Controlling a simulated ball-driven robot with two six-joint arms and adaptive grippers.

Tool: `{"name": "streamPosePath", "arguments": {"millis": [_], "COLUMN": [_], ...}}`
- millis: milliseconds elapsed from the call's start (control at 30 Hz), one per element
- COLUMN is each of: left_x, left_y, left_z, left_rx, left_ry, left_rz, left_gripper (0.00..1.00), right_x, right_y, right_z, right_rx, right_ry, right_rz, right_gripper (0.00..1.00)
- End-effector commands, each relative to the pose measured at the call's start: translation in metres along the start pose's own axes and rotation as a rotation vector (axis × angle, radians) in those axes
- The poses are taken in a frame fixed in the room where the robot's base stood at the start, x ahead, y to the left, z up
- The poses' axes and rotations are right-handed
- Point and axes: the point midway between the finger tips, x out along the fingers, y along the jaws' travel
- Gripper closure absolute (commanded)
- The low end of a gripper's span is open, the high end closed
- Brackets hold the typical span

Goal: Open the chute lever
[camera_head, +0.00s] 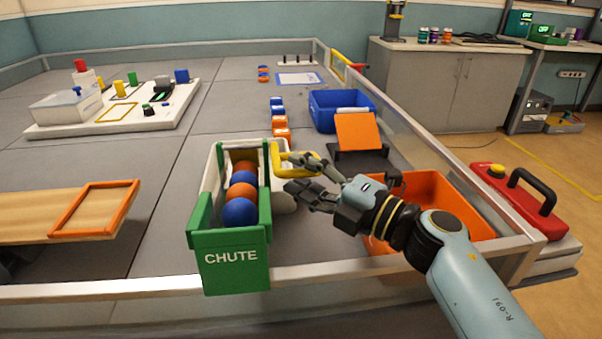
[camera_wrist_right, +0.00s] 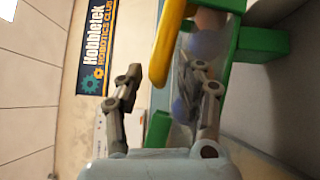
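The green chute (camera_head: 230,258), labelled CHUTE, stands at the table's front edge with blue and orange balls lined up inside. A yellow lever (camera_head: 276,162) sticks out from its right side. My right gripper (camera_head: 292,173) is open at the lever, its fingers pointing left toward the chute. In the wrist view the yellow lever (camera_wrist_right: 163,50) shows at and beyond the gap between the spread fingers of the right gripper (camera_wrist_right: 158,75); I cannot tell if they touch it. Part of the green chute (camera_wrist_right: 262,43) shows behind the right finger. My left gripper is not in view.
An orange bin (camera_head: 425,190) lies under my right arm, and a blue bin (camera_head: 325,108) stands behind. A tilted orange panel (camera_head: 358,131) is between them. A metal rail (camera_head: 450,180) edges the table. A wooden board (camera_head: 35,218) lies left.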

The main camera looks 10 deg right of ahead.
Motion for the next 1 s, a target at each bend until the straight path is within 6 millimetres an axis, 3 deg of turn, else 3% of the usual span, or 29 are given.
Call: {"name": "streamPosePath", "arguments": {"millis": [500, 700, 933, 1000], "left_x": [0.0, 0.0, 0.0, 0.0], "left_y": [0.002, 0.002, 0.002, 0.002], "left_z": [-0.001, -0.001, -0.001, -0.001], "left_rx": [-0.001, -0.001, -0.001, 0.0], "left_ry": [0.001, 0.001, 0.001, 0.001], "left_rz": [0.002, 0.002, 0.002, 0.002], "left_gripper": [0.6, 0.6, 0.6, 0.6], "right_x": [-0.101, -0.115, -0.115, -0.115], "right_y": [-0.002, -0.001, -0.001, -0.001], "right_z": [-0.001, -0.001, 0.0, 0.0], "right_rx": [0.0, 0.001, 0.001, 0.005], "right_ry": [0.003, 0.002, 0.001, 0.001], "right_rz": [-0.005, -0.002, -0.001, -0.001], "right_gripper": [0.62, 0.62, 0.62, 0.7]}}
